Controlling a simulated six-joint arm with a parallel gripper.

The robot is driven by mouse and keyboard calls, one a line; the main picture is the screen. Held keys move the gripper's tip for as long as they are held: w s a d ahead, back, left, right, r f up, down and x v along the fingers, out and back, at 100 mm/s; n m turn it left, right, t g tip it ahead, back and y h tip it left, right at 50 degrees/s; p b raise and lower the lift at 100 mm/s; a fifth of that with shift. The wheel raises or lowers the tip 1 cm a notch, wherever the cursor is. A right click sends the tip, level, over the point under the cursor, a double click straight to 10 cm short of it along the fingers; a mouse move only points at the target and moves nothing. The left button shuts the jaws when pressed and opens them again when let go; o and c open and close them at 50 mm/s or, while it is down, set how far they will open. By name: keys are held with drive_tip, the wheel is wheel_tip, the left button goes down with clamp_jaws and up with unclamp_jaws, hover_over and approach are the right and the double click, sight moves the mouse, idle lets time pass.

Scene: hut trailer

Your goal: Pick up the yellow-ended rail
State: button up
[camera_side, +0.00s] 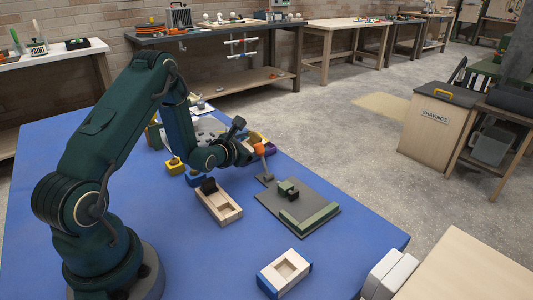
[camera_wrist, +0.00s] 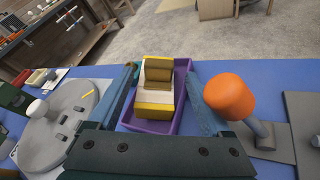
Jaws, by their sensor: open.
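The yellow-ended rail (camera_wrist: 155,97) is a pale block with yellow ends. In the wrist view it lies in a purple tray (camera_wrist: 185,80), its long side running away from me. My gripper (camera_wrist: 160,74) is open, with one finger on each side of the rail and tray in that view. I cannot tell how far the fingertips are above them. In the side view my gripper (camera_side: 246,152) is low over the far part of the blue table, and the arm hides most of the rail and tray.
An orange knob on a grey post (camera_wrist: 230,97) stands close by my right finger. A round grey plate (camera_wrist: 58,115) lies to the left. In the side view, a wooden holder (camera_side: 219,205), a dark board (camera_side: 298,208) and a blue-ended block (camera_side: 284,273) lie on the blue table (camera_side: 190,262).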

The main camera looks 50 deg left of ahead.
drive_tip(key=shift+w+a+f, duration=0.1)
drive_tip(key=shift+w+f, duration=0.05)
drive_tip(key=shift+f, duration=0.5)
clamp_jaws()
drive_tip(key=shift+r, duration=0.15)
